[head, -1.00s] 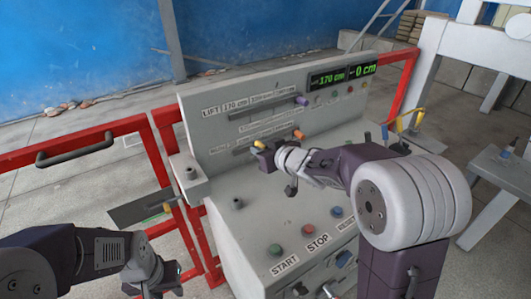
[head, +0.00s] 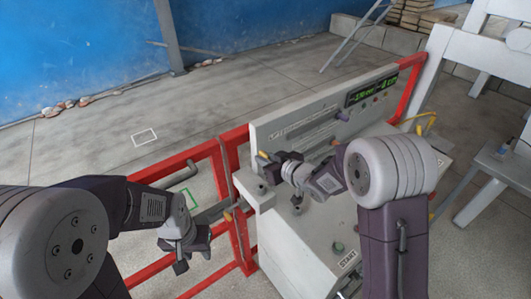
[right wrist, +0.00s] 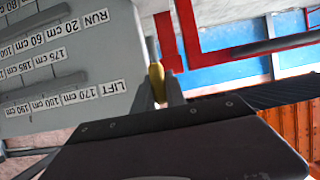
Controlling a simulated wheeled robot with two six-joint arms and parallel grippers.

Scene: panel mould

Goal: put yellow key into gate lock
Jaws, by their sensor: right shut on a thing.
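The yellow key (head: 262,155) is in my right gripper (head: 268,162), near the left end of the console's upright panel. In the right wrist view the key (right wrist: 156,80) shows between the two fingertips, and the gripper is shut on it. A grey block (head: 250,190) at the console's left end, beside the red gate, looks like the gate lock; its opening cannot be made out. The key appears above and apart from it. My left gripper (head: 180,262) hangs empty in front of the gate; its finger gap is unclear.
The red gate (head: 160,170) and its rails stand left of the grey console (head: 310,235). An orange-tipped part (head: 227,215) is at the gate's edge. The console carries buttons, labels and a green display (head: 372,90).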

